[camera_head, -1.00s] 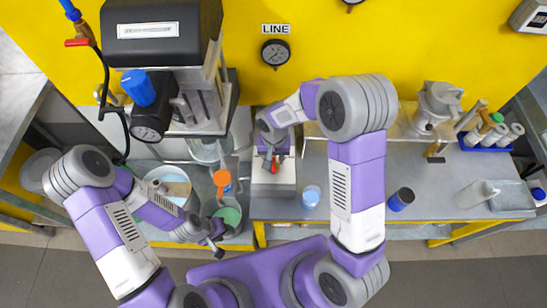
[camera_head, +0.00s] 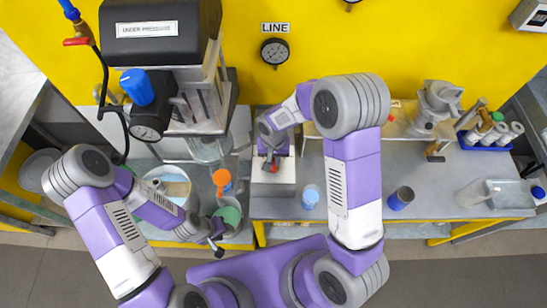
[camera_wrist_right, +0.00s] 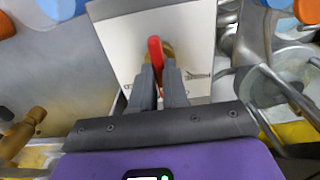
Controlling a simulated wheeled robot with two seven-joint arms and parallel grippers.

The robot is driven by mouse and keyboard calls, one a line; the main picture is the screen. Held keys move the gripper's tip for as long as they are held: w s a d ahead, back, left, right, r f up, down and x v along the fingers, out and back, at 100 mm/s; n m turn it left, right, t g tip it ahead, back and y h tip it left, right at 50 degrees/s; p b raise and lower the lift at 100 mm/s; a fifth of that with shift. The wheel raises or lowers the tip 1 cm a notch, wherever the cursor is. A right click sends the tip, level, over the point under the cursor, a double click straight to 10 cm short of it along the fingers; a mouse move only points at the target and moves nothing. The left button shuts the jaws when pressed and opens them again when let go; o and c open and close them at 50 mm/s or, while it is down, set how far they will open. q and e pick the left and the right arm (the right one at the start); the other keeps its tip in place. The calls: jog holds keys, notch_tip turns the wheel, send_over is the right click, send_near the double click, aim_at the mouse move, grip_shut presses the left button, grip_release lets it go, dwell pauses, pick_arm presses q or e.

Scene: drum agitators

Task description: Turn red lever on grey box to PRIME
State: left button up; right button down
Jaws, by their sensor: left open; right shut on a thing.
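The grey box (camera_head: 286,178) stands on the bench in the middle of the head view, below the LINE gauge. Its pale front panel (camera_wrist_right: 190,30) fills the upper middle of the right wrist view. The red lever (camera_wrist_right: 156,55) stands out from that panel, with a brass-coloured part beside it. My right gripper (camera_wrist_right: 160,80) is shut on the red lever, with a finger on either side. In the head view my right gripper (camera_head: 271,160) is at the box's front. The panel's markings are mostly hidden or too small to read. My left gripper (camera_head: 217,240) is open and empty beside the green container.
A green container (camera_head: 229,216), an orange-topped item (camera_head: 222,180) and a round white tub (camera_head: 170,184) stand left of the box. A blue-topped cup (camera_head: 310,196) is close on its right. A dark cup (camera_head: 401,198) stands further right on clear bench.

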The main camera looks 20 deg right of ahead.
jog(key=shift+n, duration=0.3)
jog(key=n+b, duration=0.1)
jog(key=n, duration=0.2)
jog(key=shift+n, duration=0.3)
jog(key=n, duration=0.4)
jog(key=shift+n, duration=0.3)
jog(key=shift+r, duration=0.1)
jog(key=c, duration=1.1)
grip_release()
jog(key=shift+c, duration=0.2)
notch_tip(320, 180, up, 8)
jog(key=shift+f, duration=0.25)
